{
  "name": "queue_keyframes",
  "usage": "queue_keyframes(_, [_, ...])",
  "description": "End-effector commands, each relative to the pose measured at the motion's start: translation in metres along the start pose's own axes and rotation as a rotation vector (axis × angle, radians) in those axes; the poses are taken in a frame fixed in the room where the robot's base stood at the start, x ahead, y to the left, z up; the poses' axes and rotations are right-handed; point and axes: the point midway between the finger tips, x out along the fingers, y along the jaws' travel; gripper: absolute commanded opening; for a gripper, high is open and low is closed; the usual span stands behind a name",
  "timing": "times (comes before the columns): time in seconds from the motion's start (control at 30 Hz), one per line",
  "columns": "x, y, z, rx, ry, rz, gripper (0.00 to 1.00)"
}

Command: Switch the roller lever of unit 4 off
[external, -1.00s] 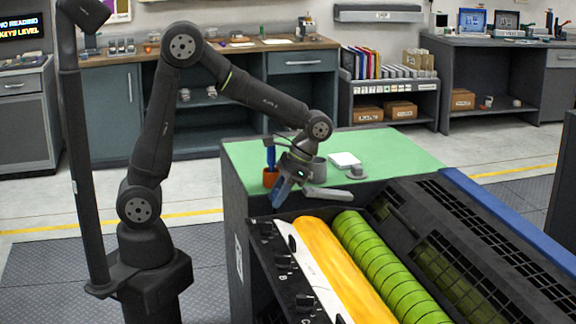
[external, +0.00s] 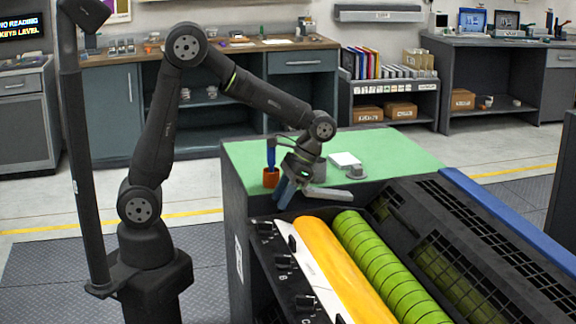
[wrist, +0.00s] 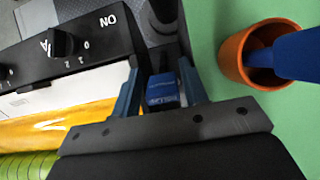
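No number 4 is readable.
An orange cup (wrist: 245,58) with a blue object stands close to the right finger. The black panel (wrist: 75,45) with knobs lies to the left. The yellow roller (external: 340,265) and green roller (external: 385,265) run towards the front. A white block (external: 344,160) lies on the green top.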

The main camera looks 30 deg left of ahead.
Motion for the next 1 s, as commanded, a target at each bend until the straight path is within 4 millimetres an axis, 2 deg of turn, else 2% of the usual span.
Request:
queue_keyframes(0.17, [-0.011,0.000,0.000,0.000,0.000,0.000,0.40])
queue_keyframes(0.27, [-0.027,0.000,0.000,0.000,0.002,0.000,0.40])
queue_keyframes(0.7, [-0.131,0.000,-0.001,0.000,0.003,0.000,0.40])
queue_keyframes(0.8, [-0.149,0.000,-0.001,0.000,0.003,0.000,0.40])
queue_keyframes(1.0, [-0.169,0.000,-0.001,0.000,0.001,0.000,0.40])
